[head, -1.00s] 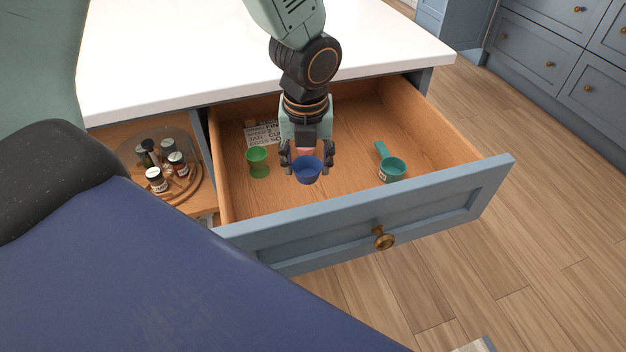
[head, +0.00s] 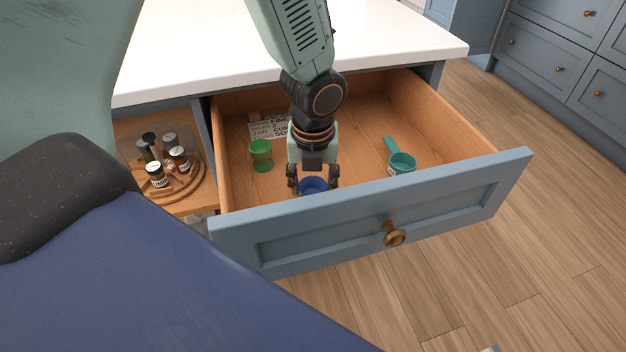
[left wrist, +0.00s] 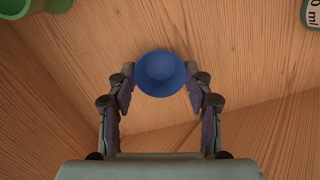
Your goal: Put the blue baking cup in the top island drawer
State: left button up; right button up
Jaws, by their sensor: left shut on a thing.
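The blue baking cup (head: 314,185) is inside the open top island drawer (head: 370,218), close behind its front panel. The front panel hides the cup's lower part in the head view. My left gripper (head: 313,188) reaches down into the drawer and is shut on the cup. In the left wrist view the cup (left wrist: 161,73) sits upright between the fingertips (left wrist: 161,82), above the wooden drawer floor. I cannot tell whether its base touches the floor. My right gripper is not in view.
The drawer also holds a green egg cup (head: 261,155) at left, a teal measuring scoop (head: 401,164) at right and a printed card (head: 266,128) at the back. A turntable with several small jars (head: 160,170) stands in the compartment left of the drawer. The white countertop (head: 190,50) overhangs behind.

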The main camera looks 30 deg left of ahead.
pick_arm(q)
jog(key=o, duration=0.7)
jog(key=shift+w+a+f, duration=0.1)
jog(key=shift+w+f, duration=0.05)
jog(key=shift+f, duration=0.05)
jog(key=shift+o, duration=1.3)
jog(key=shift+r, duration=0.15)
jog(key=shift+r, duration=0.4)
notch_tip(320, 180, up, 12)
jog(key=s+p, duration=0.1)
jog(key=p, duration=0.6)
jog(key=shift+s+d+f, duration=0.15)
jog(key=shift+d+f, duration=0.1)
jog(key=shift+d, duration=0.2)
